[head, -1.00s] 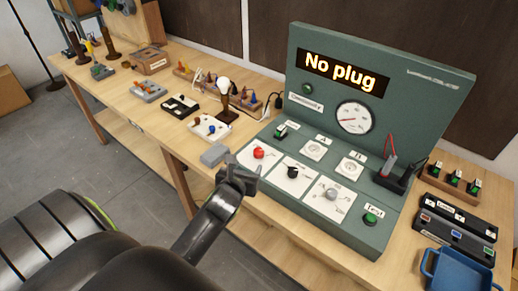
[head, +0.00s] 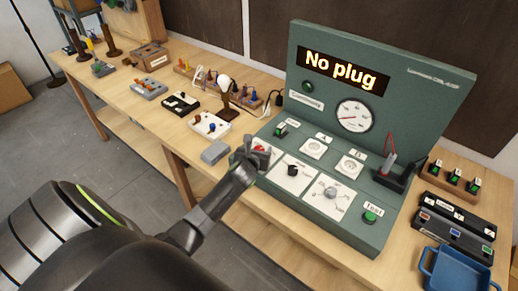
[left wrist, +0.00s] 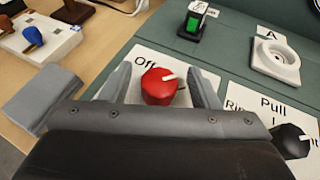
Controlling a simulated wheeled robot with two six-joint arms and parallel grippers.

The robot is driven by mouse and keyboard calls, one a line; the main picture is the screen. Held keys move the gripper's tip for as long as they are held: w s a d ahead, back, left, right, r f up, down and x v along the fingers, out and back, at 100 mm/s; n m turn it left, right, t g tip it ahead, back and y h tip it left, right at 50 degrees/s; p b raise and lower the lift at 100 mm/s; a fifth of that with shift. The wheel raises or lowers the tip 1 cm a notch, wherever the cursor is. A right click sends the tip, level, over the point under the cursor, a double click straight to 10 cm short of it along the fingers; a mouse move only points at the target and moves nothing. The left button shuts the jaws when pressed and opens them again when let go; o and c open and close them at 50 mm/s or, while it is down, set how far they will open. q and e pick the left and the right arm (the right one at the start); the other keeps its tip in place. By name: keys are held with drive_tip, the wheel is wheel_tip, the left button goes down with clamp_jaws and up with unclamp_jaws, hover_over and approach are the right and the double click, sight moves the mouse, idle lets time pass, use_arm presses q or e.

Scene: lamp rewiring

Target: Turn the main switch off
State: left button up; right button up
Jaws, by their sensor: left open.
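The main switch is a red knob (left wrist: 159,86) with a white pointer line on a white plate marked "Off" at its upper left. In the left wrist view the pointer is aimed to the right, away from the "Off" label. My left gripper (left wrist: 160,88) is open, with one finger on each side of the red knob; I cannot tell whether they touch it. In the head view the left gripper (head: 250,155) covers most of the red knob (head: 261,149) on the green test panel (head: 330,232). My right gripper is not in view.
A black knob (head: 292,171) and a grey knob (head: 330,192) are right of the red one. A grey block (head: 215,152) lies left of my gripper. The panel's display (head: 341,70) reads "No plug". A blue tray (head: 456,272) stands at the right.

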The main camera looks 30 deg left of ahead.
use_arm(q)
drive_tip(key=shift+w+a+f, duration=0.1)
drive_tip(key=shift+w, duration=0.15)
drive_tip(key=shift+c, duration=0.3)
drive_tip(key=c, duration=0.9)
drive_tip(key=shift+c, duration=0.2)
